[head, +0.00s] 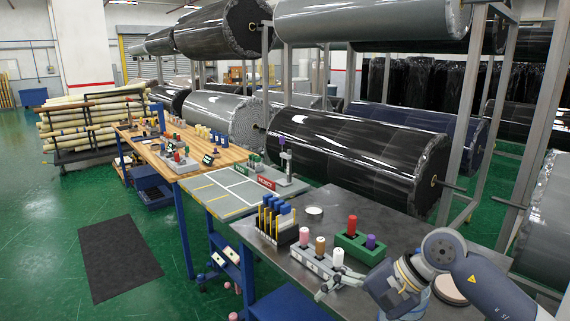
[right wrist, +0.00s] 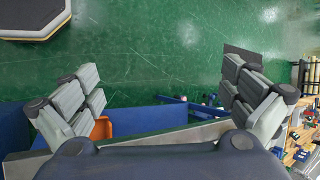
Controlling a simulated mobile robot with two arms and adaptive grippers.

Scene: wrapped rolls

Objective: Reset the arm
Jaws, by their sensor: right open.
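My right arm (head: 445,255) comes in from the lower right in the head view. Its gripper (head: 328,284) is at the front edge of the dark table (head: 385,222), near the grey holder with small wrapped rolls. In the right wrist view the gripper (right wrist: 165,82) has its two fingers wide apart, with nothing between them. Below it are green floor and a blue surface (right wrist: 150,118). My left gripper is not in view.
On the dark table stand a grey holder (head: 318,264) with pink, orange and white rolls, a green holder (head: 357,248) with red and purple rolls, and a dark rack (head: 276,230) of blue-topped items. Large wrapped rolls (head: 350,150) lie on racks behind. Floor at left is mostly clear.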

